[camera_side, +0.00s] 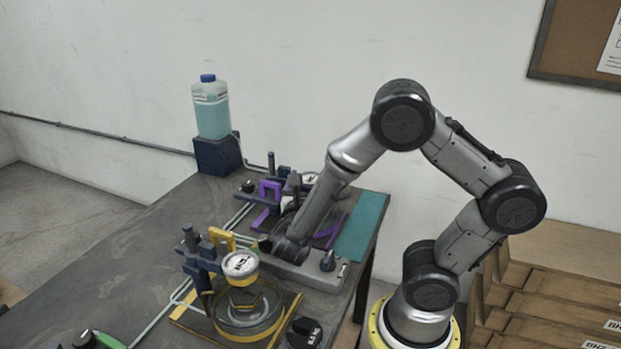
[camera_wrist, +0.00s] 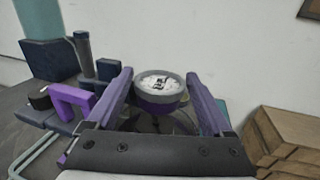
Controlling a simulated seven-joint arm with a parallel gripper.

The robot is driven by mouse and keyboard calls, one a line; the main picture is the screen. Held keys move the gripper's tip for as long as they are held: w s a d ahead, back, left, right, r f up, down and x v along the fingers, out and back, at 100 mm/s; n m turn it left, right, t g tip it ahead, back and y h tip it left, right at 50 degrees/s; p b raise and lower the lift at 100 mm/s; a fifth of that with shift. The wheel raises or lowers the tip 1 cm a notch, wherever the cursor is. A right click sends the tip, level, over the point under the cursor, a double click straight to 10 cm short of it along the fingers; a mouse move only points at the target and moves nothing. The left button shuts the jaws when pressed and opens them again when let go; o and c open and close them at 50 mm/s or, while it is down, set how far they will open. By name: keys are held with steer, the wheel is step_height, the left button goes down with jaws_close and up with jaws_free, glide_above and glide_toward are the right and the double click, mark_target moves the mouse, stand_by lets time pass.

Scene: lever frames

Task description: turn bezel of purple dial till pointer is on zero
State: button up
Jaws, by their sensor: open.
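The purple dial (camera_wrist: 160,86) has a white face with dark markings and a purple body under a grey rim. My gripper (camera_wrist: 160,80) is open in the wrist view, with a purplish finger on each side of the dial and space visible between fingers and rim. I cannot tell whether either finger touches it. In the side view the dial (camera_side: 311,177) is partly hidden behind my arm, and my fingers are hard to make out there. The pointer and zero mark are too small to read.
A purple arch (camera_side: 270,189) and dark blocks stand left of the dial. A yellow-framed dial (camera_side: 240,264) stands nearer on the table. A bottle of blue liquid (camera_side: 211,110) sits on a dark block at the back. Wooden crates (camera_side: 550,285) are at right.

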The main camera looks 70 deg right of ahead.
steer(key=shift+w+d, duration=0.1)
steer(key=shift+d, duration=0.3)
steer(key=c, duration=1.1)
steer(key=shift+m+g+h, duration=0.3)
steer(key=shift+m+g, duration=1.2)
steer(key=shift+g, duration=0.8)
steer(key=o, duration=1.1)
